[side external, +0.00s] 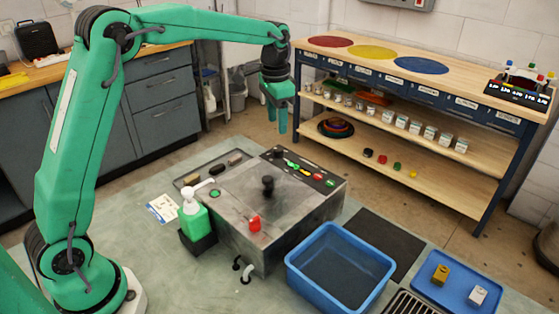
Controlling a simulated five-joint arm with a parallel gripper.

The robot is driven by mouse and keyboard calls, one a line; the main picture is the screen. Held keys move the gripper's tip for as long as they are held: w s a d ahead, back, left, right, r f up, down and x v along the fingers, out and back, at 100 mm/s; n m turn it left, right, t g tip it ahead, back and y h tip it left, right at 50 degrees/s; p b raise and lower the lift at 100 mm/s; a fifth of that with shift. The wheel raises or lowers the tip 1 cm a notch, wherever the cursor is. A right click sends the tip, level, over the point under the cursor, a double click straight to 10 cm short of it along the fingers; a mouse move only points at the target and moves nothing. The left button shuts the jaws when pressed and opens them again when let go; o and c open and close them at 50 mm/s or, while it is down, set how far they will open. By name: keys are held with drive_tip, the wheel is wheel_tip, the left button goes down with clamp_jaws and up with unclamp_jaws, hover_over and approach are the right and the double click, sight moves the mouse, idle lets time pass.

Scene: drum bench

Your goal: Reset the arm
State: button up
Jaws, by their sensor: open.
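My gripper (277,122) hangs at the end of my green arm, pointing down, with its two fingers apart and nothing between them. It is in the air behind the metal box (230,215) in the side external view, clear of it. The arm rises at the left, bends at the top and reaches right. The metal box carries a black knob, a red button (255,224) and a dark panel with coloured pieces.
A blue bin (340,265) stands right of the box, and a blue tray (460,281) with two small blocks lies at the lower right. A green pump bottle (194,217) stands at the box's left. A shelved wooden bench (470,88) is behind.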

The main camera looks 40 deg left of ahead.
drive_tip(key=s+d+r+n+t, duration=0.1)
drive_tip(key=s+r, duration=0.3)
drive_tip(key=s, duration=0.3)
drive_tip(key=s+r+n+t, duration=0.15)
drive_tip(key=s+r, duration=0.25)
drive_tip(key=s, duration=0.4)
drive_tip(key=s+f+n+t, duration=0.2)
drive_tip(key=s+f, duration=0.2)
drive_tip(key=s, duration=1)
drive_tip(key=shift+s+d+f+t, duration=0.2)
drive_tip(key=shift+s+d+t, duration=0.15)
drive_tip(key=shift+s+d, duration=0.1)
drive_tip(key=shift+c, duration=0.4)
